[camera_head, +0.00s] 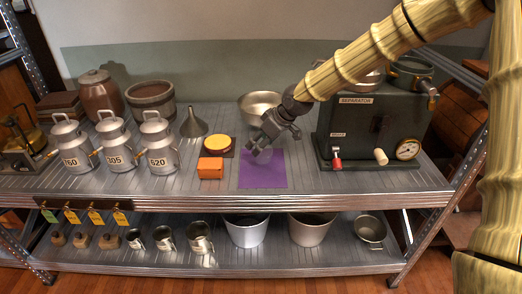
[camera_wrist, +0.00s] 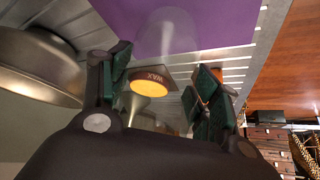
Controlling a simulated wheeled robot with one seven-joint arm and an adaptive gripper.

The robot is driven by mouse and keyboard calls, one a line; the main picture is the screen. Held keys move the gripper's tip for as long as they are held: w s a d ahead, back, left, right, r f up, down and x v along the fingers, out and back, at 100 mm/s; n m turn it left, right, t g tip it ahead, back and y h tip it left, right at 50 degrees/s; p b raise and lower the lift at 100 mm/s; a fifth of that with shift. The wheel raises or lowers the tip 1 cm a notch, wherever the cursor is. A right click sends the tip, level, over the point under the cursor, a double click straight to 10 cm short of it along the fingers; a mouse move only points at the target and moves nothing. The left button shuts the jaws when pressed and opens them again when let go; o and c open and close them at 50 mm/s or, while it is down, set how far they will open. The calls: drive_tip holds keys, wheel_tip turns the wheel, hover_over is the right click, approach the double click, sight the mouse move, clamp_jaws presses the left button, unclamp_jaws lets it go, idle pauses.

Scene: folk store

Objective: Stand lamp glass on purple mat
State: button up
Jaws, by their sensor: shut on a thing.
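The purple mat (camera_head: 264,174) lies flat on the upper shelf, and it fills the top of the wrist view (camera_wrist: 225,22). My gripper (camera_head: 260,146) is tilted down over the mat's back edge. In the wrist view its green-padded fingers (camera_wrist: 166,85) are closed around the lamp glass (camera_wrist: 165,35), a clear, faint tube seen against the mat. In the head view the glass (camera_head: 264,156) barely shows below the fingers, over the mat's back part. I cannot tell whether its lower end touches the mat.
A metal bowl (camera_head: 258,104) stands behind my gripper. The dark separator (camera_head: 345,136) is to the right. The yellow wax (camera_head: 219,144) and an orange block (camera_head: 210,168) are just left of the mat. The mat's front is clear.

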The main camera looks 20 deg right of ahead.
drive_tip(key=shift+w+f, duration=0.15)
drive_tip(key=shift+f, duration=1.65)
drive_tip(key=shift+f, duration=0.1)
drive_tip(key=o, duration=1.1)
drive_tip(key=shift+s+d+r, duration=0.2)
drive_tip(key=shift+r, duration=0.45)
drive_tip(key=v, duration=1.1)
drive_tip(key=shift+p, duration=0.3)
drive_tip(key=shift+f, duration=0.1)
